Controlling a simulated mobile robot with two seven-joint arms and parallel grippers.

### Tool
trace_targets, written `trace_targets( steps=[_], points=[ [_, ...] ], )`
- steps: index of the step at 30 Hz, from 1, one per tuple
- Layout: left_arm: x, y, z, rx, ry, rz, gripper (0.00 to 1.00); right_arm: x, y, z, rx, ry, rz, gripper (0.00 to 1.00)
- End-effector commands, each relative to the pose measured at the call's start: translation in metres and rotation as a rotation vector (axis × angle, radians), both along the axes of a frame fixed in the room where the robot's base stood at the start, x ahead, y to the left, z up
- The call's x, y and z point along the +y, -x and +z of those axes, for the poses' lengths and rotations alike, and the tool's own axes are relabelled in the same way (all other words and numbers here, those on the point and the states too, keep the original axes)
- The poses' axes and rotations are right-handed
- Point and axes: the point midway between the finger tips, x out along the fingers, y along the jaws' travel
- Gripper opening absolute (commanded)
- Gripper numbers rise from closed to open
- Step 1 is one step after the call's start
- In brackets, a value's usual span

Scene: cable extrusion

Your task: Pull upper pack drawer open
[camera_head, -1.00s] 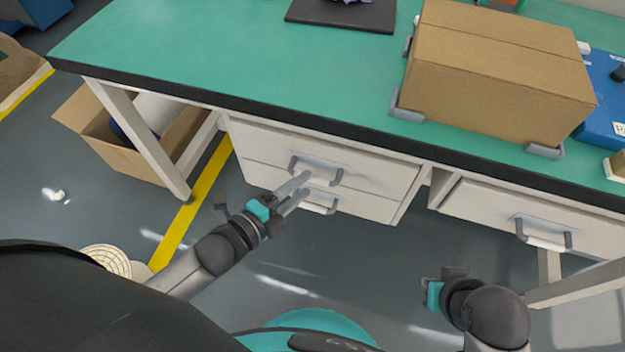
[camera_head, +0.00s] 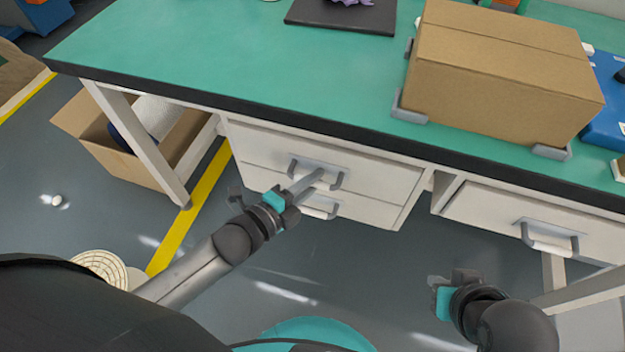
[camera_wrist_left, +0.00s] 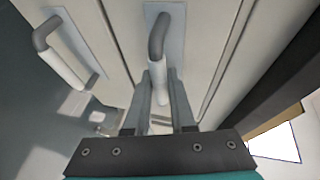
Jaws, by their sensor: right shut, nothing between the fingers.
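The upper drawer (camera_head: 262,142) is the top one of two white drawers under the left part of the bench, and it looks shut. Its handle is a pale bar on grey brackets (camera_head: 336,178). In the left wrist view this handle (camera_wrist_left: 163,75) lies between my two fingers. My left gripper (camera_head: 308,182) is at the handle, its fingers overlapping in the head view; whether they press on the bar is unclear. My right gripper (camera_head: 440,290) is shut and empty, low at the right, away from the drawers.
The lower drawer's handle (camera_head: 320,210) sits just below my left gripper; it also shows in the left wrist view (camera_wrist_left: 62,62). Another drawer (camera_head: 485,203) is at the right. A cardboard box (camera_head: 500,80) stands on the green bench (camera_head: 220,60). Floor before the drawers is clear.

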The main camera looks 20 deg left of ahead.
Motion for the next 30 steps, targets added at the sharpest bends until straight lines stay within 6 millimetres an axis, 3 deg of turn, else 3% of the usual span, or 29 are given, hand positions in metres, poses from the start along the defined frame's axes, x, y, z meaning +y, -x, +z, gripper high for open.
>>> trace_targets(
  steps=[6, 30],
  points=[
    [0.0001, 0.0002, 0.0000, 0.000, 0.000, 0.000, 0.00, -0.0001, 0.0001, -0.0002, 0.001, 0.000, 0.000, 0.00],
    [0.0002, 0.0002, -0.0002, 0.000, 0.000, 0.000, 0.00, -0.0002, 0.0005, -0.0009, 0.003, 0.001, 0.000, 0.00]
  ],
)
